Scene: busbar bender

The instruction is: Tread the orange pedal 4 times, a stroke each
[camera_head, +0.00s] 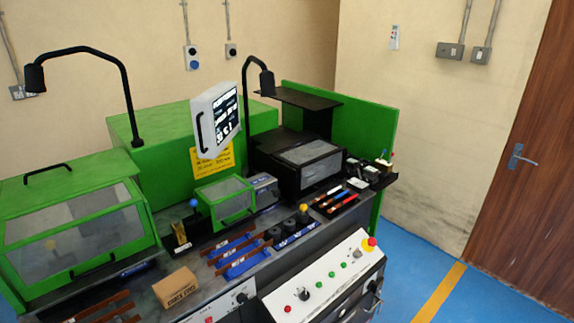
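No orange pedal shows in the head view. The floor in front of the green busbar bender (160,145) is mostly cut off by the picture's lower edge. Neither of my grippers is in view. The machine's front control panel (325,280) carries several coloured buttons and a red emergency stop (370,243) on a yellow base.
A cardboard box (177,287), blue trays (243,262) and copper-coloured bars lie on the bench. A screen (216,120) hangs above it. Two black lamps arch over the machine. Blue floor (415,262) with a yellow line is clear at right, before a brown door (525,160).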

